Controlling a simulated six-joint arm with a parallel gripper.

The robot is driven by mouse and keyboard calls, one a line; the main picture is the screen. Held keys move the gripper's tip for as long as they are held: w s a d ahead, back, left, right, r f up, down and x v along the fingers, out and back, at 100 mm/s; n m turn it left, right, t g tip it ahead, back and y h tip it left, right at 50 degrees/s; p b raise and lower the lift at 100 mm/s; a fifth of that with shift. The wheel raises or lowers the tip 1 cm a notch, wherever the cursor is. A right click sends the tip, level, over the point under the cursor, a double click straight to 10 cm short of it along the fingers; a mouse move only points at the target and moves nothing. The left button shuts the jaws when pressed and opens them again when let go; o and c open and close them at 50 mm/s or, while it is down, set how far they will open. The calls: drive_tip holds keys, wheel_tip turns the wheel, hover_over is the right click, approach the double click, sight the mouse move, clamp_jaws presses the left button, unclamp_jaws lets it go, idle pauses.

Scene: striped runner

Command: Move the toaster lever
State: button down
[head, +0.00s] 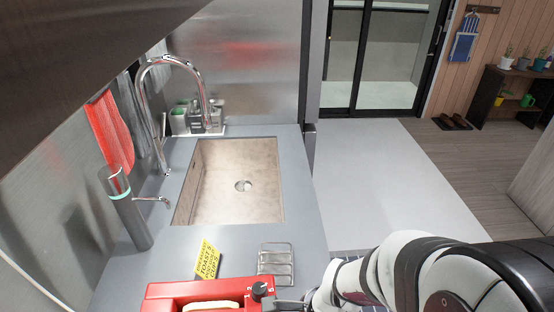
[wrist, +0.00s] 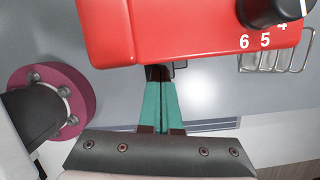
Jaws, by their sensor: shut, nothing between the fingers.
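The red toaster (head: 170,290) stands at the bottom of the head view, cut off by the frame edge, with a slice of bread (head: 212,306) in its top. Its black dial (head: 262,290) is at the right end, and the dial also shows in the wrist view (wrist: 272,10). In the wrist view the toaster's red body (wrist: 170,32) fills the top. My gripper (wrist: 159,76) is shut and empty, its teal fingers pointing at the toaster's lower edge. A small dark part shows at the fingertips; I cannot tell whether it is the lever or whether they touch it.
A sink (head: 240,185) with a tall faucet lies beyond. A grey cylinder (head: 128,212) stands at the left. The counter's right edge is near my arm.

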drive_tip(key=d, duration=0.2)
drive_tip(key=d+r, duration=0.1)
drive_tip(key=shift+s, duration=0.25)
drive_tip(key=v, duration=1.5)
drive_tip(key=shift+r, duration=0.4)
drive_tip(key=shift+s+a, duration=0.1)
drive_tip(key=shift+s, duration=0.05)
drive_tip(key=s+a+f+n+h, duration=0.1)
drive_tip(key=s+a+f+n, duration=0.3)
drive_tip(key=s+n, duration=0.5)
drive_tip(key=a+n, duration=0.1)
drive_tip(key=n, duration=0.4)
drive_tip(key=shift+g, duration=0.3)
